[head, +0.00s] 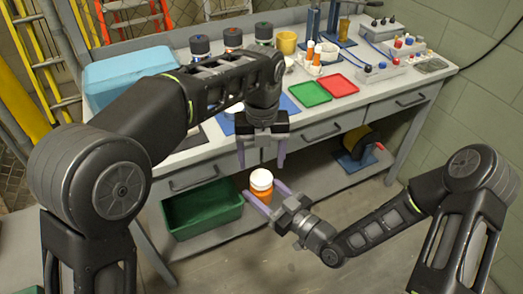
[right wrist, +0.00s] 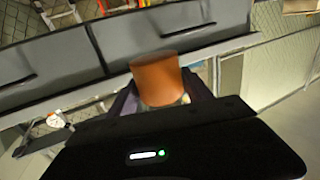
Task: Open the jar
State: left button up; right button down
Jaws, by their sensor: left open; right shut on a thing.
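The jar (head: 262,190) is an orange bottle with a white lid (head: 261,178). My right gripper (head: 266,202) is shut on its orange body and holds it upright in front of the bench, above the lower shelf. In the right wrist view the orange jar (right wrist: 157,80) sits between the fingers; its white lid does not show there. My left gripper (head: 262,158) is open and empty, pointing down. It appears above the jar in the head view, apart from the lid.
The workbench (head: 405,88) has drawers (head: 335,127) behind the grippers. Green (head: 310,93) and red (head: 340,86) trays, several dark-lidded jars and a blue box (head: 110,78) are on top. A green bin (head: 200,212) is on the lower shelf.

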aim_at(261, 177)
pick_arm(q)
jog(key=shift+f, duration=2.65)
jog(key=shift+c, duration=0.4)
